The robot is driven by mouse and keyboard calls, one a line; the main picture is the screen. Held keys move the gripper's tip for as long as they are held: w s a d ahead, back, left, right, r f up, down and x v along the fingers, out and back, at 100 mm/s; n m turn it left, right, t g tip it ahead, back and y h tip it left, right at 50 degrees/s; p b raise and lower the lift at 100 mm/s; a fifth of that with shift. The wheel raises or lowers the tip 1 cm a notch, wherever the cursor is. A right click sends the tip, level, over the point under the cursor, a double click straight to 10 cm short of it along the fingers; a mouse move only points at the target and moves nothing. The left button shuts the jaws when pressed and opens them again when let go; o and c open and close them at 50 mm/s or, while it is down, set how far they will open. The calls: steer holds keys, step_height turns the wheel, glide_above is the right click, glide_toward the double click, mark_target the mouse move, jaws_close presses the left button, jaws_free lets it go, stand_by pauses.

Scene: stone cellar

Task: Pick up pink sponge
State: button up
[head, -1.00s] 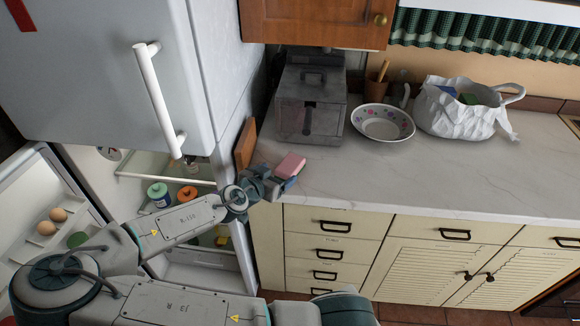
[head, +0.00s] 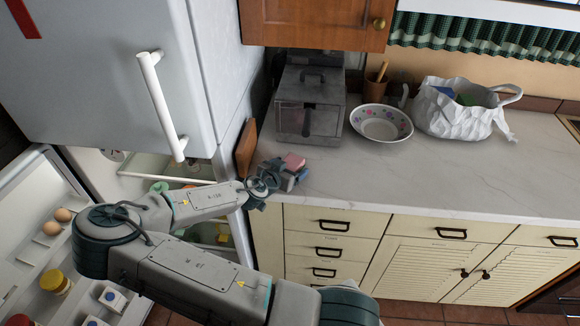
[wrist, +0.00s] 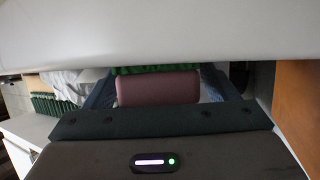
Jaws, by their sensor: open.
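The pink sponge (head: 294,160) lies on the marble counter near its left end, partly hidden by my gripper in the head view. My gripper (head: 289,175) is low over the counter at the sponge, with its jaws open. In the wrist view the sponge (wrist: 158,88) sits between the two blue-grey fingers of my gripper (wrist: 160,78), with a finger to each side. I cannot tell whether either finger touches it. A green strip shows just behind the sponge in that view.
A wooden board (head: 246,149) stands upright beside the fridge (head: 130,80), close to my gripper. A grey metal box (head: 309,105) stands behind the sponge. A flowered bowl (head: 381,123) and a white bag (head: 455,113) are farther right. The counter's front right is clear. The fridge's lower door is open.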

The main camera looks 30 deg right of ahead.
mark_target(289, 166)
steer(key=c, duration=1.1)
steer(key=shift+r+b, duration=0.3)
steer(key=shift+r, duration=0.4)
step_height(289, 166, up, 3)
steer(key=shift+f+b, duration=0.15)
steer(key=shift+b, duration=0.3)
steer(key=s+r+b, duration=0.2)
steer(key=s+b, duration=0.1)
steer(key=s+d+r+b, duration=0.1)
steer(key=s+r+b, duration=0.1)
steer(key=s+b, duration=0.1)
steer(key=s+d+r+b, duration=0.1)
steer(key=s+r+b, duration=0.2)
steer(key=s, duration=0.2)
steer(key=shift+s, duration=0.25)
